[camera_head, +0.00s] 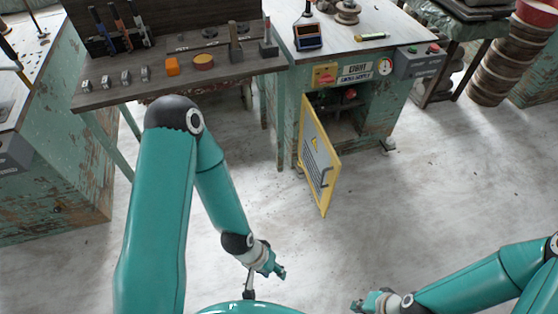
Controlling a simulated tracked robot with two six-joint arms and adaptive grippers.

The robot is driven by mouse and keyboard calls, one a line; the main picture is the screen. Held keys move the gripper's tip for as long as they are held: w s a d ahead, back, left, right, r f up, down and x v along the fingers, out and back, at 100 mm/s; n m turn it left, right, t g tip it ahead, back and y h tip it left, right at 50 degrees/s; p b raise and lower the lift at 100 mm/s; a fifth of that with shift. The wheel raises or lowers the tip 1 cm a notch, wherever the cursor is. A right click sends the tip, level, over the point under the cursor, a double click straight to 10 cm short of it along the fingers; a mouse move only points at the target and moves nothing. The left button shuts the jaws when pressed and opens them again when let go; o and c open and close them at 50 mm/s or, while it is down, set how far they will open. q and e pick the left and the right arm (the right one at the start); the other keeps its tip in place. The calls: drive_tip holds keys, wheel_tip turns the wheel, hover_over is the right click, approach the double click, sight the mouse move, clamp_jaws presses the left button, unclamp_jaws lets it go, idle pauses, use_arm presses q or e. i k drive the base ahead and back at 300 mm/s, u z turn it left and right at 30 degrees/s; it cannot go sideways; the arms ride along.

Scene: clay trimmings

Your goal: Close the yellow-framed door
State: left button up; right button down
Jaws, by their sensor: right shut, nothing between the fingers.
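The yellow-framed door (318,150) stands swung open on the left side of the opening in the green cabinet (370,127). Inside the opening a red part (349,94) shows in shadow. My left gripper (281,273) is low over the floor, below and left of the door, apart from it; its fingers are too small to judge. My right gripper (357,305) is at the bottom edge, shut and empty, well below the door.
A wooden bench (190,72) with small tools stands left of the cabinet. A grey control box (418,60) hangs at the cabinet's right. Another worn green cabinet (60,170) stands at the far left. The floor (430,200) right of the door is clear.

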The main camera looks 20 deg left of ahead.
sight(321, 165)
drive_tip(key=u, duration=0.35)
drive_tip(key=i, duration=1)
drive_tip(key=z, duration=0.25)
